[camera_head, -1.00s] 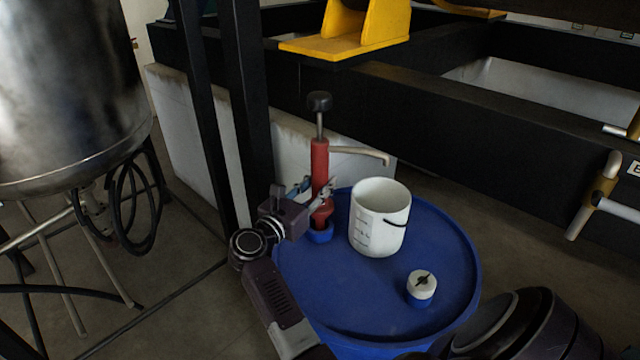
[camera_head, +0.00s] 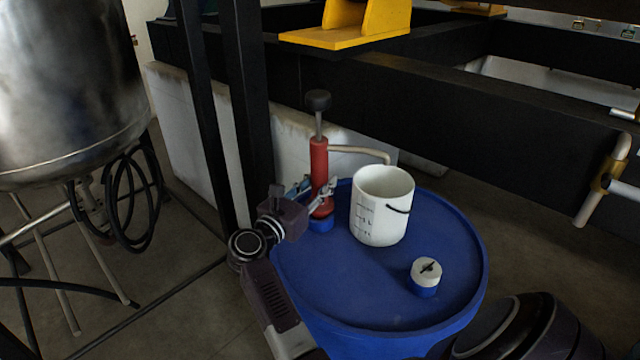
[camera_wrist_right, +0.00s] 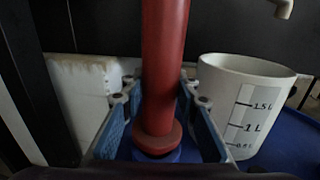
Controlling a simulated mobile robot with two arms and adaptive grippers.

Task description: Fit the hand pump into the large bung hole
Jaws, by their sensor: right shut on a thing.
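The hand pump (camera_head: 319,160) is a red upright cylinder with a black knob on top and a pale spout pointing right. My right gripper (camera_head: 318,192) is shut around its lower body. In the right wrist view the blue-padded fingers flank the red pump (camera_wrist_right: 164,60). The pump's red flared base is at the blue collar (camera_head: 320,225) of the bung hole on the blue drum (camera_head: 340,290). The hole itself is hidden, so I cannot tell how deep the pump sits. My left gripper is not in view.
A white measuring bucket (camera_head: 381,205) stands on the drum just right of the pump, under the spout's side. A small white-and-blue cap (camera_head: 426,275) is at the drum's front right. A black post (camera_head: 247,110) and white wall (camera_head: 350,145) are close behind.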

